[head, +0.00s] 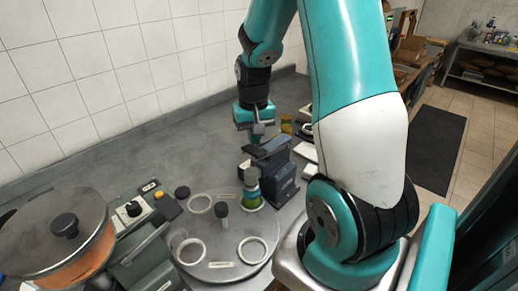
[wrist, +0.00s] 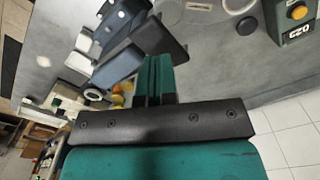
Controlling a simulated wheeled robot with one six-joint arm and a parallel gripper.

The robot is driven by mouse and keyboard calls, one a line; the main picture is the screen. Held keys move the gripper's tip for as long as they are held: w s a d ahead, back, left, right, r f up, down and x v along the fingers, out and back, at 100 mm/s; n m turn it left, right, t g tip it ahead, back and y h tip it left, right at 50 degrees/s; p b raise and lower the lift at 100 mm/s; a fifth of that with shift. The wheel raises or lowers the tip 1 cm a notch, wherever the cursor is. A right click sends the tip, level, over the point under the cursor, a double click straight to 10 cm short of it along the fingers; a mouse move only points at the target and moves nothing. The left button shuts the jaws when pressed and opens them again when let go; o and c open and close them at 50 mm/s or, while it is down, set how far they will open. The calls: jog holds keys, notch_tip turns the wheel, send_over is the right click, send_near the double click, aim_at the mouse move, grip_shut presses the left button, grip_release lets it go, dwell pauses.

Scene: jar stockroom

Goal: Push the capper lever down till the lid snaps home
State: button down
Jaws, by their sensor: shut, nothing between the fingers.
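The capper (head: 281,178) is a blue-grey press on the grey counter; it also shows in the wrist view (wrist: 118,65). Its dark lever (head: 268,149) lies across the top; in the wrist view the dark bar (wrist: 160,36) is beside my fingertips. A jar with green and yellow bands (head: 251,197) stands under the capper's head; its lid is hard to make out. My gripper (head: 257,138) is shut and empty, pointing down just behind the lever. Its fingers (wrist: 154,75) look very near the lever; I cannot tell whether they touch.
A round turntable (head: 225,271) with several white ring seats lies in front of the capper. A lidded pot (head: 60,245) and a control box (head: 135,208) stand at the left. Small jars (head: 287,124) are behind the capper. The tiled wall bounds the counter's back.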

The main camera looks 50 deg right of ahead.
aim_at(254, 150)
jog(key=shift+f+b, duration=0.6)
jog(key=shift+f, duration=0.45)
jog(key=shift+a+f+b, duration=0.15)
jog(key=shift+f+b, duration=1)
jog(key=shift+f, duration=0.3)
jog(key=shift+r, duration=0.1)
jog(key=shift+r+p, duration=2.4)
jog(key=shift+r, duration=0.15)
notch_tip(254, 150, up, 5)
jog(key=p, duration=0.4)
jog(key=shift+r, duration=0.1)
